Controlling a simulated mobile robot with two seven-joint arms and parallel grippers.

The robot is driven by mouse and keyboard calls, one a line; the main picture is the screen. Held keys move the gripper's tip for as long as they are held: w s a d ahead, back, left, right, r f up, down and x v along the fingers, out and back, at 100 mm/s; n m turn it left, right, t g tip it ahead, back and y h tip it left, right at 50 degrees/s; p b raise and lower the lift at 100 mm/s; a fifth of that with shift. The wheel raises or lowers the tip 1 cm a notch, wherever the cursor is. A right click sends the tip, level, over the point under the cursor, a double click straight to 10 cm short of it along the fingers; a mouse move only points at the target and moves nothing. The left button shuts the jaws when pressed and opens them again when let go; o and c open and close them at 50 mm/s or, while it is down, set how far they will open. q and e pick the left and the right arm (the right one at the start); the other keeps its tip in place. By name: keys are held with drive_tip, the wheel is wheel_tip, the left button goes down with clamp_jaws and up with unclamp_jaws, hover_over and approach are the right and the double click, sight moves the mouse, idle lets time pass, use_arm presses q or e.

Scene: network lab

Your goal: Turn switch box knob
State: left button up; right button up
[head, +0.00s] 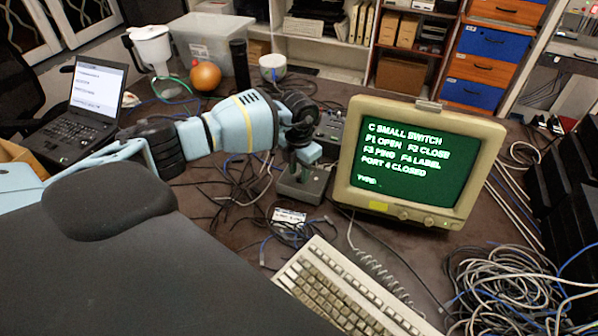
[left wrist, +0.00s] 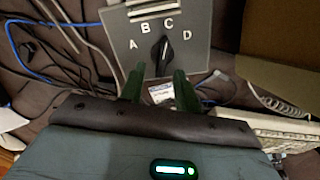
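The grey switch box (head: 303,187) stands on the dark table left of the monitor, partly hidden by my left gripper (head: 303,150). In the left wrist view its panel (left wrist: 195,55) carries the letters A, B, C and D around a black knob (left wrist: 162,54). The knob's upper end points up, near C; its exact setting is hard to tell. My left gripper (left wrist: 158,75) has its two green fingers apart, one on each side of the knob's lower end. I cannot tell whether they touch it. My right gripper is not in view.
A beige monitor (head: 425,165) with green screen text stands right of the box. A keyboard (head: 345,292) lies in front of it. Loose cables (head: 225,180) cover the table around the box. A laptop (head: 88,110) and an orange ball (head: 205,76) are at the left.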

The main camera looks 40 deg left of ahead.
sight(299, 176)
use_arm(q)
wheel_tip(299, 176, up, 7)
idle(0.3)
drive_tip(key=shift+f, duration=0.1)
idle(0.4)
